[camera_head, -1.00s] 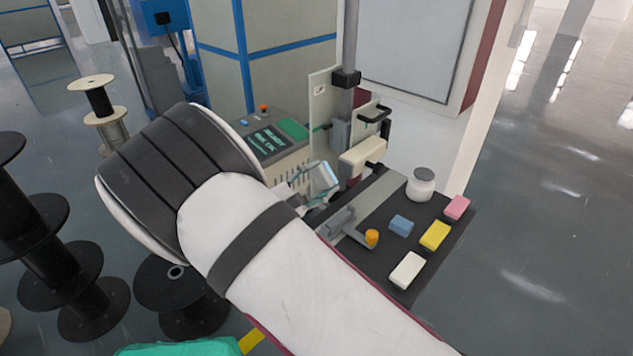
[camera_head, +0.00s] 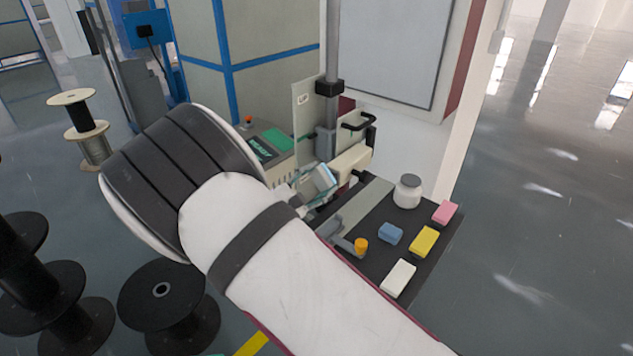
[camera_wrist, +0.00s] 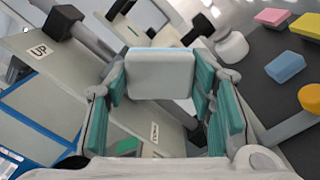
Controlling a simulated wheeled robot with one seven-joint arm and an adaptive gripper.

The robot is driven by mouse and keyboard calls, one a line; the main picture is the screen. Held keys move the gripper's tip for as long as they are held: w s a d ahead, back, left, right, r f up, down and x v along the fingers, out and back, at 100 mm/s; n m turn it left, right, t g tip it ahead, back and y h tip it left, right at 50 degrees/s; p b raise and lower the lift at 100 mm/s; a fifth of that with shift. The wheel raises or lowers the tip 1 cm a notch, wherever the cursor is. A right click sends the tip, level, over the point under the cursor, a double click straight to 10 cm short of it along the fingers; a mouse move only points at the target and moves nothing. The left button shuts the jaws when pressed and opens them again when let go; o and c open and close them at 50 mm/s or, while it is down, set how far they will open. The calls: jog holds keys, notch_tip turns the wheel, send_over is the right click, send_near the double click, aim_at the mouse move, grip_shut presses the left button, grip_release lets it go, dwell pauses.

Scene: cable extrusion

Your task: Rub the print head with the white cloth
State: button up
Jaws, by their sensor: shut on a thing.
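My gripper (camera_head: 312,187) has teal fingers and is shut on a pale, pad-like cloth. In the wrist view the white cloth (camera_wrist: 160,75) sits between the two fingers, with a grey-white face and a light blue upper edge. In the head view it shows pale blue. The print head appears to be the cream block (camera_head: 350,164) on the upright post, just right of and behind the cloth. Contact between cloth and print head cannot be told. My forearm hides part of the machine below.
A dark table (camera_head: 432,262) at the right holds a white jar (camera_head: 408,192) and blue (camera_head: 390,233), yellow (camera_head: 424,242), white (camera_head: 398,278) and pink (camera_head: 445,212) blocks. An orange knob (camera_head: 361,245) stands near a grey bracket. Black spools (camera_head: 168,305) stand at left.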

aim_at(322, 190)
jog(key=shift+x, duration=0.9)
jog(key=shift+f, duration=0.1)
jog(key=shift+f+b, duration=0.85)
jog(key=shift+f, duration=1.15)
jog(key=shift+r, duration=0.15)
jog(key=shift+w+d+r+p, duration=0.15)
jog(key=shift+r+p, duration=0.6)
jog(key=shift+r, duration=1.25)
jog(key=shift+p+v, duration=0.7)
jog(key=shift+v, duration=2.35)
